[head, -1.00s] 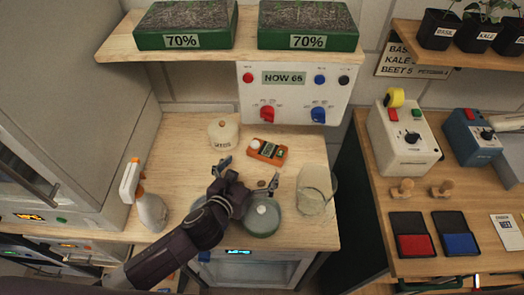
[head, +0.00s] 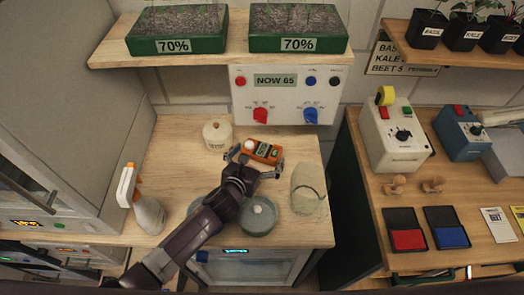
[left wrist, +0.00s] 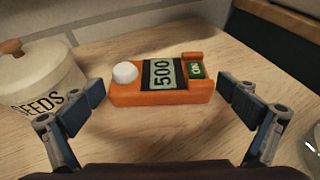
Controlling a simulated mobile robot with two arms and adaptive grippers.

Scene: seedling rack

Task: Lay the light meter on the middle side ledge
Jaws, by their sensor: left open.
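The light meter is an orange box (head: 261,151) with a white dome and a display. It lies on the wooden counter below the control panel. In the left wrist view the light meter (left wrist: 160,94) reads 500 and lies crosswise between my fingers. My left gripper (head: 254,160) is open, with one finger beyond each end of the meter; in the wrist view the fingers (left wrist: 160,103) are apart from it. No middle side ledge can be made out for sure. My right gripper is not in view.
A seeds jar (head: 217,135) stands left of the meter and a glass jug (head: 308,188) to its right. A round lidded pot (head: 258,215) is near the counter's front. A spray bottle (head: 145,204) stands at left. The control panel (head: 283,94) is behind.

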